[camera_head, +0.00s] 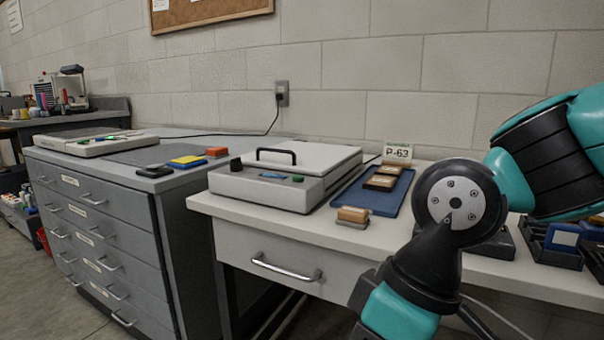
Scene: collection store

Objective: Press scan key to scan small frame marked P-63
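A flat white scanner (285,178) with its lid down and a black lid handle (276,156) sits on the white table. A sign reading P-63 (397,153) stands behind a blue tray (361,203) to the right of the scanner. Small brown frames (380,182) lie in the tray; I cannot read any mark on them. My arm fills the right side, and my gripper is out of view.
A wooden-topped block (352,214) sits at the table's front, right of the scanner. Dark bins (549,243) stand at the right. A grey drawer cabinet (110,220) at left bears another flat device (90,143) and coloured blocks (187,161). A drawer handle (285,270) sticks out below the tabletop.

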